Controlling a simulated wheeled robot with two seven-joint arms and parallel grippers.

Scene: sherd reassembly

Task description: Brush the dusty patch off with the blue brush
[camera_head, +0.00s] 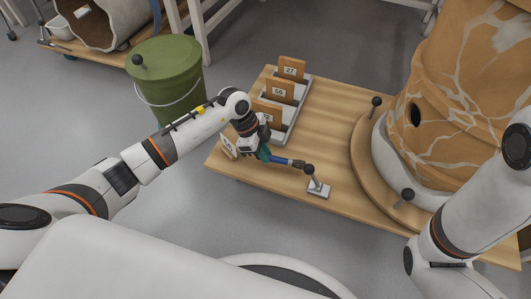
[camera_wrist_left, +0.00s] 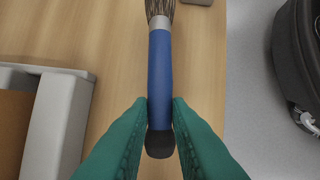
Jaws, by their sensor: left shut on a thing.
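The blue brush (camera_head: 280,160) is held by my left gripper (camera_head: 265,154) over the near left part of the wooden table. In the left wrist view, the teal fingers (camera_wrist_left: 160,128) close on the handle's dark end, and the blue handle (camera_wrist_left: 160,75) runs away from them to a silver ferrule and brown bristles. I cannot tell whether the brush touches the table. The large tan jar (camera_head: 460,90), with pale seams and a dark hole, stands on the right, apart from the brush. I cannot make out a dusty patch on it. My right gripper is not in view.
A grey rack (camera_head: 296,118) with numbered brown sherd cards stands behind my left gripper. A small knobbed stand (camera_head: 318,188) is just beyond the bristles. Black-knobbed posts (camera_head: 375,103) stand by the jar's round wooden base (camera_head: 362,160). A green lidded bucket (camera_head: 170,75) is on the floor.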

